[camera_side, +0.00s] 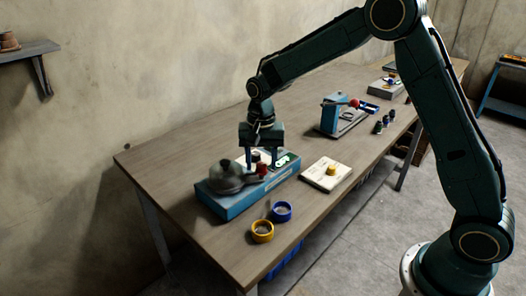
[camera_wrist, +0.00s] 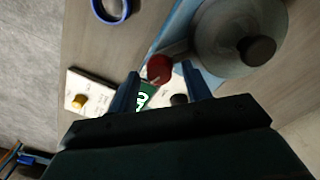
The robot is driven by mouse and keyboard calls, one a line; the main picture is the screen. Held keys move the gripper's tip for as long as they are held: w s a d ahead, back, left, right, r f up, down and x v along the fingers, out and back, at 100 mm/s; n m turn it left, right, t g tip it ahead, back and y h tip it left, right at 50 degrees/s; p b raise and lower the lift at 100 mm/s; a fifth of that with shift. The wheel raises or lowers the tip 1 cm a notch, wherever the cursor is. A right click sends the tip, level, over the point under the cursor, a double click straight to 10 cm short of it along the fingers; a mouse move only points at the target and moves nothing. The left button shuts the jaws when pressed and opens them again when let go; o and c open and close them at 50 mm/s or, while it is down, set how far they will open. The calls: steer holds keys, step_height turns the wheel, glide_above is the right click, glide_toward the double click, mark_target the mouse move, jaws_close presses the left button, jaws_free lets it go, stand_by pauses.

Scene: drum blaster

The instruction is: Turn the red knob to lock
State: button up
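The red knob (camera_side: 262,169) sits on a blue box-like device (camera_side: 235,205), next to a round grey metal drum (camera_side: 226,176). In the wrist view the red knob (camera_wrist: 159,68) lies just beyond my fingertips, between their lines, beside the grey drum (camera_wrist: 240,35). A green panel with white marks (camera_side: 284,160) is beside it; it also shows between my fingers in the wrist view (camera_wrist: 146,96). My gripper (camera_side: 262,164) points down over the device. Its fingers are apart with nothing held. Contact with the knob cannot be told.
A blue ring (camera_side: 282,211) and a yellow ring (camera_side: 262,232) lie in front of the device. A white plate with a yellow knob (camera_side: 326,174) is to the right. Another blue device (camera_side: 340,117) stands farther back. The table's left end (camera_side: 150,160) is clear.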

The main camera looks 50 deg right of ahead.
mark_target(261, 164)
steer(key=shift+r, duration=0.1)
step_height(261, 164, up, 14)
steer(key=shift+f, duration=0.2)
stand_by(0.7)
steer(key=s+d+r+n+t, duration=0.1)
steer(key=s+r+n+t, duration=0.45)
steer(key=s, duration=0.95)
steer(key=s+f+n, duration=0.2)
steer(key=s+n, duration=0.1)
steer(key=s, duration=1.2)
steer(key=shift+s+d+n, duration=0.15)
steer(key=shift+d+n, duration=0.2)
